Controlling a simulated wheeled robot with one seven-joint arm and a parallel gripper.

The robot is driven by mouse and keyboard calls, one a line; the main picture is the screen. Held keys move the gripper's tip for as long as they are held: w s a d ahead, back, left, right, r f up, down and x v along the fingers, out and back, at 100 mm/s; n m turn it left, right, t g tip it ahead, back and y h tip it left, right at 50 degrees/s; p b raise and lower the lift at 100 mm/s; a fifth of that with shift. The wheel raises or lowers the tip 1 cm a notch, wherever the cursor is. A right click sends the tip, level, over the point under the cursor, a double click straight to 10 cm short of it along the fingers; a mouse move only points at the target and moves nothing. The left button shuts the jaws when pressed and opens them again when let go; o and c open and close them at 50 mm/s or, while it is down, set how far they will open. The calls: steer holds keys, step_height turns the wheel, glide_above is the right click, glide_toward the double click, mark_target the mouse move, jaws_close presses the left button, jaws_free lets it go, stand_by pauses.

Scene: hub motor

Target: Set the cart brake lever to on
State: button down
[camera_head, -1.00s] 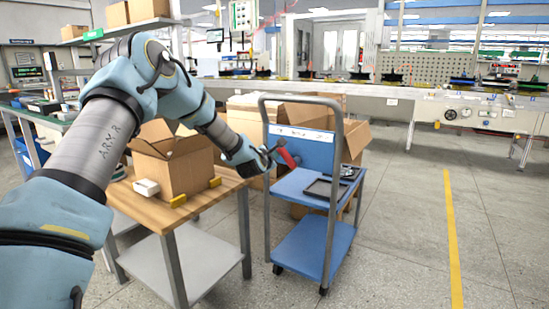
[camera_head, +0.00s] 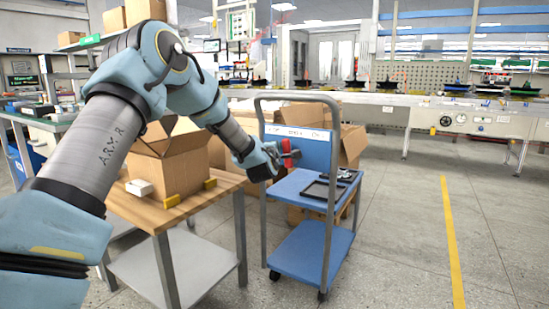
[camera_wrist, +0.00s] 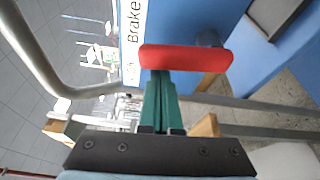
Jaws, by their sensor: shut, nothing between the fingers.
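The blue cart (camera_head: 312,245) stands right of the wooden table, with its grey push handle rising at the near side. Its red brake lever (camera_head: 288,152) is on the upright blue panel, partly covered by my gripper in the head view. In the wrist view the red lever grip (camera_wrist: 185,58) lies crosswise just beyond my fingertips, before a white label (camera_wrist: 133,35) reading "Brake". My gripper (camera_wrist: 160,76) has its green fingers together and empty, with the tips at the lever's edge; I cannot tell whether they touch. The gripper (camera_head: 281,153) also shows beside the lever in the head view.
A wooden-topped table (camera_head: 150,215) with an open cardboard box (camera_head: 178,160) stands under my arm. The cart's grey handle frame (camera_head: 334,200) is close to my gripper. A black tray (camera_head: 325,189) lies on the cart's upper shelf. The floor to the right is clear.

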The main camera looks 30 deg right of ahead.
mark_target(285, 141)
steer(key=m+b, duration=0.1)
steer(key=s+d+m+b, duration=0.1)
steer(key=shift+s+m+t+h, duration=0.25)
steer(key=shift+m+t+h, duration=0.05)
steer(key=shift+m+t, duration=0.1)
steer(key=s+m+b, duration=0.1)
steer(key=m, duration=0.1)
steer(key=m+h+b, duration=0.1)
steer(key=b, duration=0.1)
steer(key=shift+s+d+m+b, duration=0.3)
steer(key=shift+s+d+m, duration=0.05)
steer(key=shift+d+m, duration=0.05)
steer(key=s+m+b, duration=0.1)
steer(key=d+m+h+b, duration=0.1)
steer(key=m, duration=0.1)
steer(key=shift+s, duration=0.35)
steer(key=shift+s+b, duration=0.1)
steer(key=shift+b, duration=0.25)
steer(key=w+a+r, duration=0.1)
steer(key=w+a+r+p, duration=0.1)
steer(key=shift+r, duration=0.35)
steer(key=p+v, duration=0.1)
steer(key=v, duration=0.8)
steer(key=shift+f+p, duration=0.3)
steer(key=shift+f, duration=0.1)
